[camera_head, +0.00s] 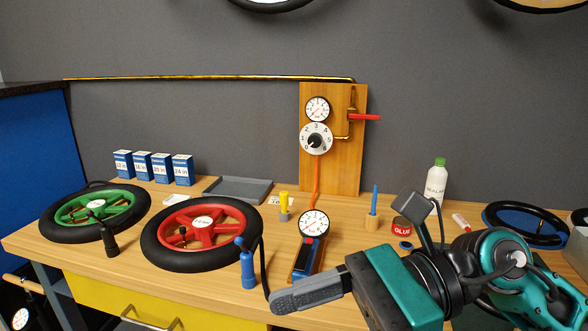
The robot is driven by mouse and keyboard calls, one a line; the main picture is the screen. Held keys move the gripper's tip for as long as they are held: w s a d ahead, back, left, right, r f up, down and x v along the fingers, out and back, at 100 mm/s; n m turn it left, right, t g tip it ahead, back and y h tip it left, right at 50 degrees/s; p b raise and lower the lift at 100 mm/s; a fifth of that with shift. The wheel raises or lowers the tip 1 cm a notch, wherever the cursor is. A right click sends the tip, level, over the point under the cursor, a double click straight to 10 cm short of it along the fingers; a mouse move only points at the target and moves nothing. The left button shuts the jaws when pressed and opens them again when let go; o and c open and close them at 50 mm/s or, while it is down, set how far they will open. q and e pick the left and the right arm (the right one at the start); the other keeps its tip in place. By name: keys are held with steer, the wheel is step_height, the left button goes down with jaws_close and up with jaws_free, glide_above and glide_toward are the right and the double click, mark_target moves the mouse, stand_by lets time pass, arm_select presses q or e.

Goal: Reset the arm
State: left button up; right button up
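My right arm comes in from the lower right, teal and black. Its gripper (290,298) points left over the front edge of the workbench (190,287), in front of the gauge device. Its dark fingers overlap from this angle, so I cannot tell whether they are apart, and no held object shows. My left arm and gripper are not in view.
Green (97,207) and red wheels (203,231) lie left on the bench. A gauge device (310,245), blue-handled tool (247,266), glue tin (402,228), and sealant bottle (435,185) stand near my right arm. Blue boxes (160,168) line the back.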

steer(key=w+d+r+m+t+y, duration=0.3)
steer(key=w+r+m+t+y, duration=0.4)
steer(key=m+t, duration=0.8)
steer(key=w+d+f+m+t+h, duration=0.4)
steer(key=m+h, duration=0.5)
steer(key=m, duration=0.5)
steer(key=w+d+f+m+t+h, duration=0.4)
steer(key=d+m+h, duration=0.4)
steer(key=m, duration=0.5)
steer(key=s+d+f+m+g+h, duration=0.2)
steer(key=s+f+m+g+h, duration=0.15)
steer(key=f, duration=0.45)
steer(key=s+d+f+m+g+h, duration=0.25)
steer(key=f+m, duration=0.25)
steer(key=f, duration=0.3)
steer(key=s+f+m+g+y, duration=0.1)
steer(key=s+f+m+g, duration=0.3)
steer(key=s+f+g, duration=0.85)
steer(key=w+a+f+t+y, duration=0.1)
steer(key=w+a+f+t, duration=0.2)
steer(key=f+t, duration=0.5)
steer(key=shift+w+f+t+y, duration=0.3)
steer(key=shift+w+t+y, duration=0.1)
steer(key=shift+t, duration=0.35)
